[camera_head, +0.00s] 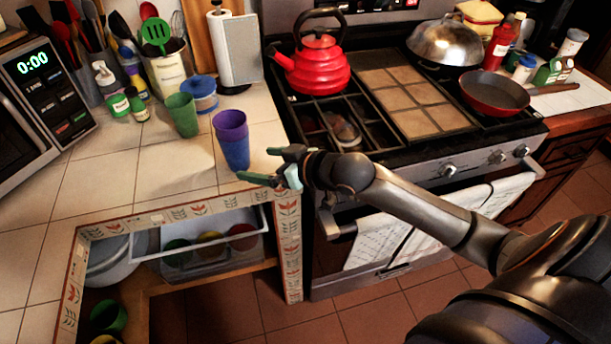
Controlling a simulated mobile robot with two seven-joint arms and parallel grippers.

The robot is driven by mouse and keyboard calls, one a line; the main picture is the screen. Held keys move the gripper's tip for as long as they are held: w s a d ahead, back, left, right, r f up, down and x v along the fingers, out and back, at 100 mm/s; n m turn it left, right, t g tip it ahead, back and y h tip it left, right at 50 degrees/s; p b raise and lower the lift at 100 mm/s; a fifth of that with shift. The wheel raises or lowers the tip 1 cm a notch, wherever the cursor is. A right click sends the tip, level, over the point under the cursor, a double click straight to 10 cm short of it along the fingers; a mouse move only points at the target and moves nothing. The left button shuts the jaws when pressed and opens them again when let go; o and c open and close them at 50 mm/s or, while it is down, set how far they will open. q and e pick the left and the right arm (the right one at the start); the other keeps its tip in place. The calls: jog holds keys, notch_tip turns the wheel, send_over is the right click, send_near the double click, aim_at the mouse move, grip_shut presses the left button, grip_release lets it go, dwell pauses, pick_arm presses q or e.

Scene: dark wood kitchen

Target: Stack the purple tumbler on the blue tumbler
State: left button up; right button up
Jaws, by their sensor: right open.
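The purple tumbler (229,121) sits upright on the blue tumbler (235,155), its lower end inside the blue one's mouth. The two stand as one stack on the tiled counter near its front right edge. My right gripper (256,165) is open just to the right of the blue tumbler, its fingers pointing left. Nothing shows between its fingers. I cannot tell whether a fingertip touches the tumbler. My left gripper is not in view.
A green tumbler (182,114) stands behind and left of the stack. The stove holds a red kettle (318,65). The counter's left front is clear.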

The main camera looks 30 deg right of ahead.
jog(key=s+a+f+m+g+h, duration=0.2)
jog(key=s+f+h, duration=0.1)
jog(key=s+f, duration=1.9)
notch_tip(320, 180, down, 3)
jog(key=shift+a+g, duration=0.3)
jog(key=shift+a, duration=0.1)
